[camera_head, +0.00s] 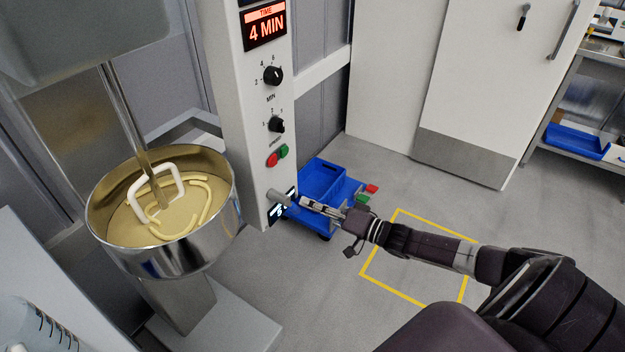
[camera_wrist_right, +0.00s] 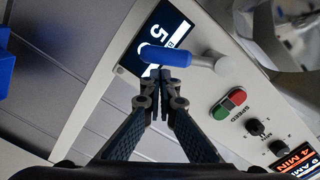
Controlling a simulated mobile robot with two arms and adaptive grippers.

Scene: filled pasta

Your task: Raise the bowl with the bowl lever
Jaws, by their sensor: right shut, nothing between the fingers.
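The steel mixer bowl (camera_head: 160,259) is at the left in the head view. It holds a yellow mix, and a white beater (camera_head: 153,184) reaches into it. The bowl lever, with a blue grip (camera_wrist_right: 164,55) and a grey end, sticks out from the mixer column in the right wrist view. Its grey part (camera_head: 279,197) shows beside the column in the head view. My right gripper (camera_head: 306,202) is shut and empty, its fingertips (camera_wrist_right: 166,76) right at the blue grip. I cannot tell whether they touch. My left gripper is out of view.
The white mixer column (camera_head: 243,110) carries a 4 MIN display, two knobs and red and green buttons. A cart with blue bins (camera_head: 322,180) stands behind my right gripper. A yellow outline (camera_head: 378,283) marks clear floor under my right arm.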

